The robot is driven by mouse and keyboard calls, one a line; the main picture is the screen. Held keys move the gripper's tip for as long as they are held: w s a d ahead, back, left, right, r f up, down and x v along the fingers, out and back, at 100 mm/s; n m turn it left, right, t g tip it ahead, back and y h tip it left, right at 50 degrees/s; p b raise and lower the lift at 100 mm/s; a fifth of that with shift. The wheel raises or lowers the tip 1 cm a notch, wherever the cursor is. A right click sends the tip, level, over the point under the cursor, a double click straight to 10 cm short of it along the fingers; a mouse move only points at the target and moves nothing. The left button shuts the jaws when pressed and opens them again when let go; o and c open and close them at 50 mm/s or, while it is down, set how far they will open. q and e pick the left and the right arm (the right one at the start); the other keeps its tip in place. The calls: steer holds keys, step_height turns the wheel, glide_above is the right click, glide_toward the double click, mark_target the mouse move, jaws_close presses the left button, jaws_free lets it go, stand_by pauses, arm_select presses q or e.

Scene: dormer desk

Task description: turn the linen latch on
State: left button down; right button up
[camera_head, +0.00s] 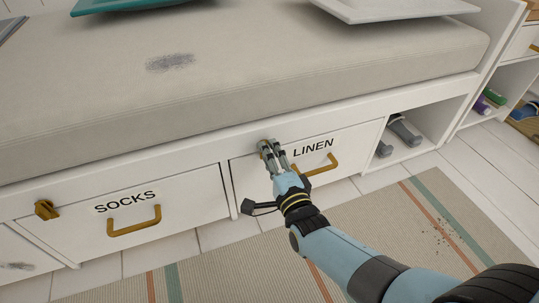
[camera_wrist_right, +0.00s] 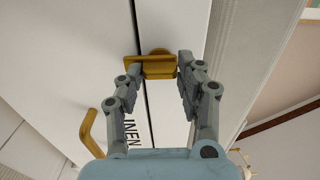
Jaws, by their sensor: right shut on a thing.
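The brass linen latch (camera_wrist_right: 157,68) sits at the top left of the drawer front labelled LINEN (camera_head: 345,158). In the right wrist view its bar lies across the dark seam between drawer and bed frame. My right gripper (camera_head: 268,149) is shut on the latch, with one finger on each side of it in the right wrist view (camera_wrist_right: 156,72). In the head view the fingers hide most of the latch. The linen drawer is closed, and its brass handle (camera_head: 322,167) is to the right of my fingers. My left gripper is not in view.
To the left is the SOCKS drawer (camera_head: 75,222), with its own brass latch (camera_head: 46,209) and handle (camera_head: 134,222). A cushion (camera_head: 250,75) lies above the drawers. An open cubby with grey items (camera_head: 404,131) is at the right. A striped rug (camera_head: 370,225) covers the floor in front.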

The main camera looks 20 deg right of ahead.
steer(key=shift+f, duration=0.1)
steer(key=o, duration=1.1)
steer(key=shift+o, duration=0.2)
steer(key=shift+s, duration=0.15)
steer(key=s, duration=1.1)
steer(key=shift+s+d, duration=0.2)
steer(key=shift+s, duration=0.2)
